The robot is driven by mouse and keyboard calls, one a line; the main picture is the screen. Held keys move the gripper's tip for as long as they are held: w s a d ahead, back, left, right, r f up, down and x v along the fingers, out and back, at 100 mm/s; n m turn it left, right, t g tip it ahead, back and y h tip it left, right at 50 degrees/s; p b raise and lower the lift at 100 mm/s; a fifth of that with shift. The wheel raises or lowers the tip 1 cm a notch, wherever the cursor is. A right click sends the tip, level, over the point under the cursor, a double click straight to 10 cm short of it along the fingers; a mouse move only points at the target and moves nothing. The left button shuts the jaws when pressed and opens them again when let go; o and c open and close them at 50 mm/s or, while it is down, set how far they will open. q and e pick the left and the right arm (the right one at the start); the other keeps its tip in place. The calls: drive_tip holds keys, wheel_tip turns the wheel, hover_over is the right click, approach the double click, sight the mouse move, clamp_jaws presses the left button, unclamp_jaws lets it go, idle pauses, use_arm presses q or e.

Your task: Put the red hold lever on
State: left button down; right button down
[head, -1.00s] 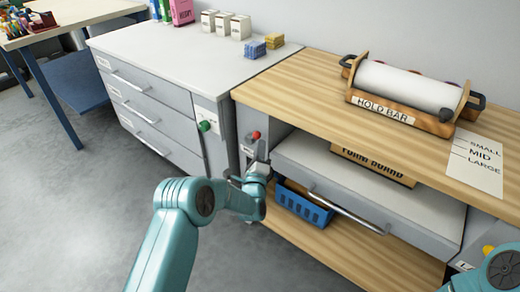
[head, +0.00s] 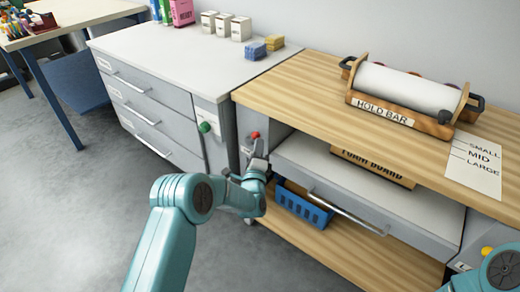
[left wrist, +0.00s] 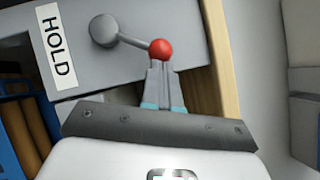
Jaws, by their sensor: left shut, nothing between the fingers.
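The red hold lever shows in the head view as a red knob (head: 255,135) on the grey end panel under the wooden bench top. In the left wrist view its red ball (left wrist: 161,49) sits on a grey arm that runs left to a round pivot (left wrist: 103,30), beside a white HOLD label (left wrist: 56,46). My left gripper (head: 259,153) is shut and empty, just below the knob. In the left wrist view its fingertips (left wrist: 161,68) are right at the ball's lower edge; I cannot tell whether they touch. My right gripper is out of view.
A wooden bench (head: 300,95) carries a roll in a HOLD BAR holder (head: 385,115). Below are a grey drawer (head: 350,185) with a long handle and a blue basket (head: 303,205). A grey cabinet (head: 150,110) with a green knob (head: 205,127) stands left. The floor in front is open.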

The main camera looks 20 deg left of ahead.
sight(254, 138)
use_arm(q)
drive_tip(key=shift+w+a+r+n+g+p, duration=0.1)
drive_tip(key=shift+a+r+n+g+p, duration=0.15)
drive_tip(key=shift+r+n, duration=0.2)
drive_tip(key=shift+w+a+r+n+g+p, duration=0.1)
drive_tip(key=shift+a+r+n+g+p, duration=0.15)
drive_tip(key=shift+r+n, duration=0.2)
drive_tip(key=shift+w+a+r+n+g+p, duration=0.15)
drive_tip(key=shift+a+r+n+g+p, duration=0.4)
drive_tip(key=shift+n, duration=0.25)
drive_tip(key=w+a+n+g+h+p, duration=0.1)
drive_tip(key=w+a+n+g+h, duration=0.2)
drive_tip(key=a+n, duration=0.4)
drive_tip(key=shift+a+r+g+p, duration=0.3)
drive_tip(key=shift+a+r+g, duration=0.15)
drive_tip(key=shift+g, duration=0.4)
drive_tip(key=shift+a, duration=0.1)
drive_tip(key=shift+r, duration=0.1)
